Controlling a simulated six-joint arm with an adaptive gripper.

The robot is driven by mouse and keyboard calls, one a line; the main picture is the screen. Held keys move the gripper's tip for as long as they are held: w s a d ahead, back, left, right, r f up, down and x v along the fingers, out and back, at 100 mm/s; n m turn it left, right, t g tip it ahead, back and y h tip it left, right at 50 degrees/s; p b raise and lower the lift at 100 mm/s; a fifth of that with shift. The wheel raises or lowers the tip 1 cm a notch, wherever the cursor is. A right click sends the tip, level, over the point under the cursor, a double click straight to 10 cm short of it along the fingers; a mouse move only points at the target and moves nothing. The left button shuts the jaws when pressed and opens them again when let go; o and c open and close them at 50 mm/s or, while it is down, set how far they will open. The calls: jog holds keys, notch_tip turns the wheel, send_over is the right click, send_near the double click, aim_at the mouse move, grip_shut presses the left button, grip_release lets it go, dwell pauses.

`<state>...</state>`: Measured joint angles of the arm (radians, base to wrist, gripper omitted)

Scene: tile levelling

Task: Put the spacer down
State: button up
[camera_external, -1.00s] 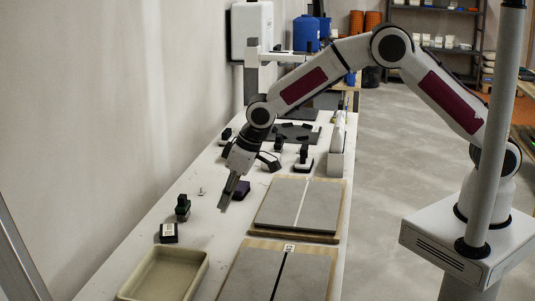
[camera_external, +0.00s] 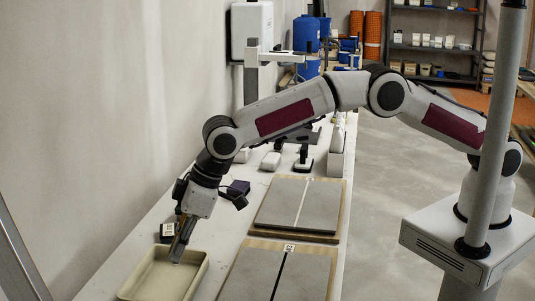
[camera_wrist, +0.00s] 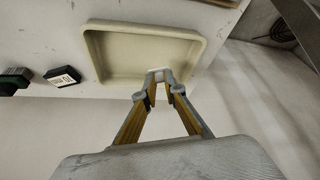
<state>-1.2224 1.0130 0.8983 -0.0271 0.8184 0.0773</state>
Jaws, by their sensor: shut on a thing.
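My gripper (camera_external: 177,256) points down at the beige tray (camera_external: 203,268), its fingertips over the tray's far part in the external view. In the wrist view the fingers of my gripper (camera_wrist: 159,78) close together at the tray's near rim, with the tray (camera_wrist: 140,27) spread out beyond them. A small whitish piece, seemingly the spacer (camera_wrist: 158,71), shows between the fingertips. It is too small to make out in the external view. I cannot tell whether it touches the tray.
A black block with a white label (camera_external: 167,231) stands just behind the tray. Grey tiles on boards (camera_external: 325,208) lie to the right. A dark purple block (camera_external: 239,187) is behind my wrist.

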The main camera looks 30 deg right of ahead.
jog(key=shift+a+r, duration=0.15)
jog(key=shift+r, duration=0.6)
jog(key=shift+d+f, duration=0.15)
jog(key=shift+d, duration=0.05)
send_over(178, 293)
jog(key=d, duration=0.1)
jog(key=shift+s+d+f, duration=0.1)
jog(key=shift+s+f, duration=0.05)
jog(key=shift+f, duration=1.1)
jog(key=shift+s+d+f, duration=0.1)
jog(key=shift+s+f, duration=0.05)
jog(key=shift+f, duration=1.1)
jog(key=shift+f, duration=0.1)
jog(key=shift+f, duration=2.4)
jog(key=shift+f, duration=0.15)
jog(key=o, duration=0.4)
jog(key=shift+c, duration=0.2)
